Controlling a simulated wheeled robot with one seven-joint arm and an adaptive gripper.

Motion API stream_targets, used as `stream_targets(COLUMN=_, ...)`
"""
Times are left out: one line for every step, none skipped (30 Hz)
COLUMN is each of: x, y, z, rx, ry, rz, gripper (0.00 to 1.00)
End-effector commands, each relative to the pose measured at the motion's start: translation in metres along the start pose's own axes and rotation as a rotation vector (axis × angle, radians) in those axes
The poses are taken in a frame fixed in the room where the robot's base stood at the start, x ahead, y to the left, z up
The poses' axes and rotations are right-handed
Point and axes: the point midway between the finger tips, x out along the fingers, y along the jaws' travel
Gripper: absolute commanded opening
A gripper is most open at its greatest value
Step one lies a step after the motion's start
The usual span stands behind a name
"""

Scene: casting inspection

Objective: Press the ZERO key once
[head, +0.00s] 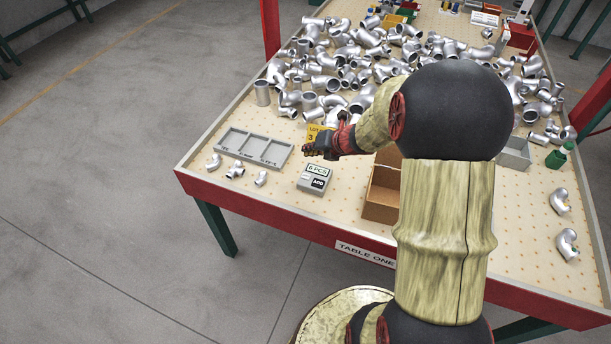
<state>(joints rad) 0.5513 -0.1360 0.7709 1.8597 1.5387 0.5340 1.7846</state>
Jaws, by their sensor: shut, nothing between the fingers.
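A small grey counting device (308,187) sits on the perforated table top near its front edge. Its pale display (317,171) seems to read "6 PCS". A black key (318,184) on its front seems to read "ADD". I cannot make out a key marked ZERO at this size. My gripper (309,152) is shut and empty. In the picture it is just above and behind the device, apart from it. My arm comes in from the right.
A yellow "LOT 3" card (317,132) stands behind my gripper. A grey divided tray (281,161) and small fittings (235,170) lie to the left. An open brown box (375,208) is right of the device. Many silver pipe fittings (330,84) cover the table's middle.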

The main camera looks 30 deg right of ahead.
Motion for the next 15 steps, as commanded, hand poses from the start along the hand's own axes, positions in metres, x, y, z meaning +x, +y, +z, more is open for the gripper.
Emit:
stream_targets(x=0.0, y=0.0, z=0.0, rx=-0.001, ry=0.0, rz=0.0, gripper=0.0)
stream_targets(x=0.0, y=0.0, z=0.0, rx=-0.001, ry=0.0, rz=0.0, gripper=0.0)
stream_targets(x=0.0, y=0.0, z=0.0, rx=-0.001, ry=0.0, rz=0.0, gripper=0.0)
stream_targets(x=0.0, y=0.0, z=0.0, rx=-0.001, ry=0.0, rz=0.0, gripper=0.0)
stream_targets(x=0.0, y=0.0, z=0.0, rx=-0.002, ry=0.0, rz=0.0, gripper=0.0)
stream_targets(x=0.001, y=0.0, z=-0.001, rx=-0.002, ry=0.0, rz=0.0, gripper=0.0)
stream_targets(x=0.001, y=-0.001, z=-0.001, rx=-0.002, ry=0.0, rz=0.0, gripper=0.0)
stream_targets(x=0.002, y=-0.001, z=-0.001, rx=-0.002, ry=0.0, rz=0.0, gripper=0.0)
stream_targets(x=0.003, y=-0.002, z=-0.002, rx=-0.002, ry=0.0, rz=0.0, gripper=0.0)
stream_targets(x=0.004, y=-0.003, z=-0.003, rx=-0.002, ry=0.0, rz=0.0, gripper=0.0)
stream_targets(x=0.005, y=-0.004, z=-0.004, rx=-0.002, ry=0.001, rz=0.0, gripper=0.0)
stream_targets(x=0.007, y=-0.005, z=-0.005, rx=-0.003, ry=0.001, rz=0.0, gripper=0.0)
stream_targets(x=0.009, y=-0.006, z=-0.007, rx=-0.003, ry=0.001, rz=0.0, gripper=0.0)
stream_targets(x=0.011, y=-0.008, z=-0.008, rx=-0.003, ry=0.001, rz=0.001, gripper=0.0)
stream_targets(x=0.014, y=-0.01, z=-0.01, rx=-0.002, ry=0.001, rz=0.0, gripper=0.0)
